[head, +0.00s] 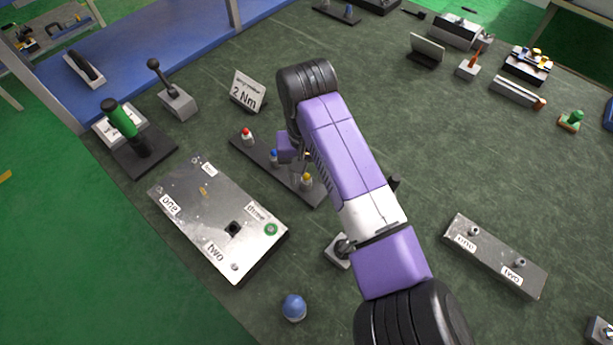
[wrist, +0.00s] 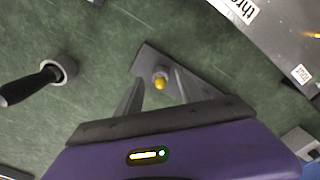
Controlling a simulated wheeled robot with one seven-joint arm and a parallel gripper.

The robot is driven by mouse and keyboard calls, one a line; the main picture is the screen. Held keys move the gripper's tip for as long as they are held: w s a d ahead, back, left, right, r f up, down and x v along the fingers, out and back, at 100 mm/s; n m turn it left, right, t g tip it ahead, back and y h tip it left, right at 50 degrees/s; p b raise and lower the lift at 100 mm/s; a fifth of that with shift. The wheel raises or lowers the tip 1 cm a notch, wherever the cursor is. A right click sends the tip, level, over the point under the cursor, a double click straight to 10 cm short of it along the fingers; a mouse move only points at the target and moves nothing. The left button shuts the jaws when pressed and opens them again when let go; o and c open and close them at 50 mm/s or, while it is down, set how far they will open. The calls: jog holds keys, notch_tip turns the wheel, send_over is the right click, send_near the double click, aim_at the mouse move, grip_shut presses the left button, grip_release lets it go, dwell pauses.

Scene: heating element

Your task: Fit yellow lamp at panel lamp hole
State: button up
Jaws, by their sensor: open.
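The yellow lamp (head: 307,180) stands at the near end of a dark strip holder (head: 290,189). A red-topped lamp (head: 247,135) and a blue-topped lamp (head: 273,156) stand farther along it. In the wrist view the yellow lamp (wrist: 161,82) is seen from above, between the fingers of my open gripper (wrist: 156,92). I cannot tell whether either finger touches it. The head view shows the gripper only partly, behind my arm. The silver panel (head: 205,225) lies left of the holder, labelled one to four, with a green ring near "three". I cannot tell which opening is the lamp hole.
A blue ball-shaped knob (head: 293,307) stands in front of the panel. A lever on a grey base (head: 338,251) stands near my arm. A green-handled tool (head: 118,118) and a 2 Nm sign (head: 247,92) stand behind. A two-post block (head: 495,255) lies right, with free mat above it.

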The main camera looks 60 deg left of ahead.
grip_shut()
jog(key=shift+r, duration=0.1)
